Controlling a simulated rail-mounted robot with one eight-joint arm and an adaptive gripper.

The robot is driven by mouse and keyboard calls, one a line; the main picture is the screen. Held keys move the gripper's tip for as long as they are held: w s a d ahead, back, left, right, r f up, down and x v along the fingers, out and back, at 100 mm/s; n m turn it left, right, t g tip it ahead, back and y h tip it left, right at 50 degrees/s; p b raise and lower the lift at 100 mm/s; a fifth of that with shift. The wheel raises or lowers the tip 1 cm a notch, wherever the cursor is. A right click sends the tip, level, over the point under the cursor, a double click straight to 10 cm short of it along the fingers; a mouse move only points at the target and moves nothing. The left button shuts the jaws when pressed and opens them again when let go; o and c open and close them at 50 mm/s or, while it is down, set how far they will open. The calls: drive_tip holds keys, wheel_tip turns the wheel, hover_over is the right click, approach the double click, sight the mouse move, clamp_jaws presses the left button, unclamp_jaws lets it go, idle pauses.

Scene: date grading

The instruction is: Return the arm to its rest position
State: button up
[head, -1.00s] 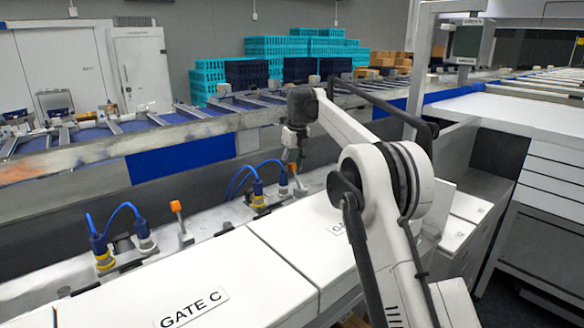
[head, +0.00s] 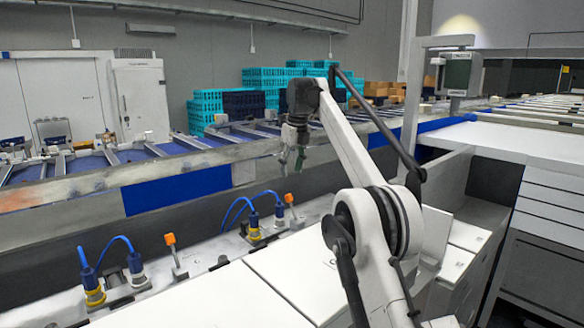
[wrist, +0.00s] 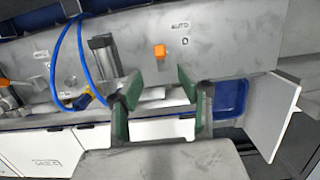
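My gripper (head: 291,160) hangs down from my raised arm in the head view, above and behind the white gate covers. In the wrist view my gripper (wrist: 160,95) shows two green fingers spread apart with nothing between them. It is clear of the metal panel (wrist: 225,40) beyond it. No date shows in the fingers.
White gate covers (head: 240,290) lie in front of a panel with blue cables (head: 240,205) and orange-topped switches (head: 170,240). A conveyor (head: 180,150) runs behind. Teal crates (head: 205,105) are stacked at the back. A blue tray (wrist: 230,97) and upright white plate (wrist: 275,118) show in the wrist view.

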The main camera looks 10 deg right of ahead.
drive_tip(key=shift+r, duration=0.25)
drive_tip(key=shift+s, duration=0.1)
